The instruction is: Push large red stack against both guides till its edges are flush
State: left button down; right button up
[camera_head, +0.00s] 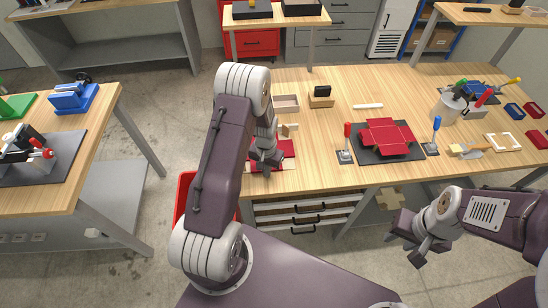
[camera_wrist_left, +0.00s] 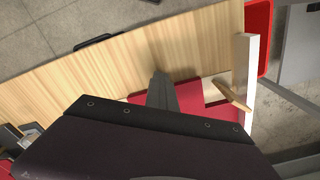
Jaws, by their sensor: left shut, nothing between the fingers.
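The large red stack (camera_head: 287,149) lies near the table's front edge, partly hidden by my left arm. It also shows in the left wrist view (camera_wrist_left: 199,95), below and beside the fingers. My left gripper (camera_head: 267,160) is shut and empty, pointing down over the stack; whether it touches is unclear. In the wrist view its closed fingers (camera_wrist_left: 162,90) stand against the red. A pale upright strip (camera_wrist_left: 244,75), seemingly one guide, runs beside the stack; the other guide cannot be made out clearly. My right gripper (camera_head: 420,240) is open and empty, off the table's front.
A black mat with a red box blank (camera_head: 385,136) lies to the right, with clamps (camera_head: 345,150) beside it. A shallow tray (camera_head: 286,103) and a wooden holder (camera_head: 321,97) stand behind the stack. A wooden peg (camera_wrist_left: 232,93) shows near the pale strip.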

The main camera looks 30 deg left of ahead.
pick_arm(q)
jog(key=shift+w+r, duration=0.1)
notch_tip(320, 180, up, 2)
jog(key=shift+r+p, duration=0.1)
jog(key=shift+p, duration=0.9)
notch_tip(320, 180, up, 7)
jog(key=s+p, duration=0.1)
jog(key=p, duration=0.4)
jog(key=shift+d+f+p, duration=0.2)
jog(key=shift+d+p, duration=0.1)
jog(key=shift+f, duration=0.1)
